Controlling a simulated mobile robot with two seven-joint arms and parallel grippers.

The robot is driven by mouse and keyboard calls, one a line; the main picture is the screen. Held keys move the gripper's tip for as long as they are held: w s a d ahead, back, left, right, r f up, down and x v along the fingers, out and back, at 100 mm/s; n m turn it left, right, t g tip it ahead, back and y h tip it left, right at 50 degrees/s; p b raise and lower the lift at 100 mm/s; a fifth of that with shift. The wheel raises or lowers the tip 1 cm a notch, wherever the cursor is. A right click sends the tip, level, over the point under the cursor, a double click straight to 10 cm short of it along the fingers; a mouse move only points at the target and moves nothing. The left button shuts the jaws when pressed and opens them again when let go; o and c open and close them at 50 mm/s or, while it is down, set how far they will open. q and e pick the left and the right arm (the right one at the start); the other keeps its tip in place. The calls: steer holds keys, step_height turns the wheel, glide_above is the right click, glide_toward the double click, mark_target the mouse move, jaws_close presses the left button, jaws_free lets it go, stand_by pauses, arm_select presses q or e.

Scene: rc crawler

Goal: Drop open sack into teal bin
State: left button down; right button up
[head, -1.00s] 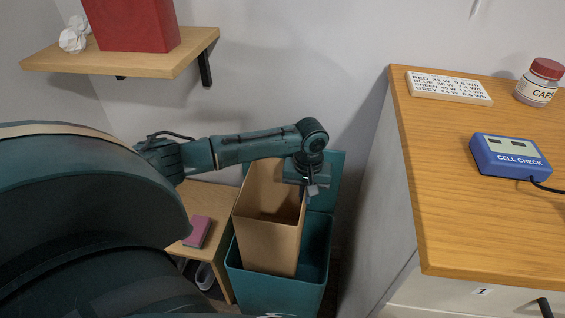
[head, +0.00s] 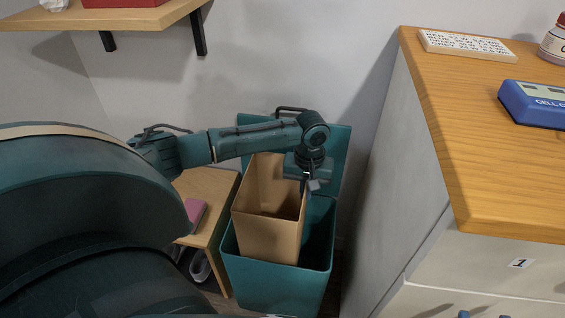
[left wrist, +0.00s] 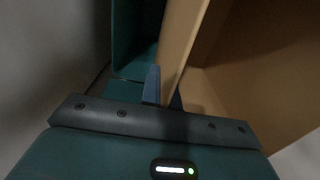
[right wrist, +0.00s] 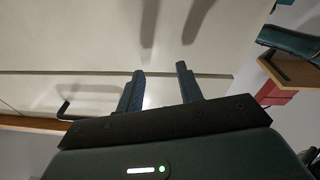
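The open sack (head: 268,234) is a tall tan paper box shape, upright with its open top up. In the head view it stands over the mouth of the teal bin (head: 277,290), its lower end at or inside the bin's rim; I cannot tell how deep. The bin's lid (head: 338,150) is raised behind. My left gripper (head: 308,188) is at the sack's right top edge. In the left wrist view its fingers (left wrist: 164,92) straddle the sack's wall (left wrist: 181,40), shut on it. My right gripper (right wrist: 160,90) is open and empty before a pale drawer front.
A wooden bench (head: 212,190) with a pink item (head: 193,215) stands left of the bin. A cabinet with a wooden top (head: 480,140) stands right, bearing a blue cell checker (head: 535,103) and a label plate (head: 465,45). A wall shelf (head: 110,18) hangs upper left.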

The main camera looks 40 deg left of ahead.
arm_select(q)
steer(key=c, duration=2.1)
jaws_free()
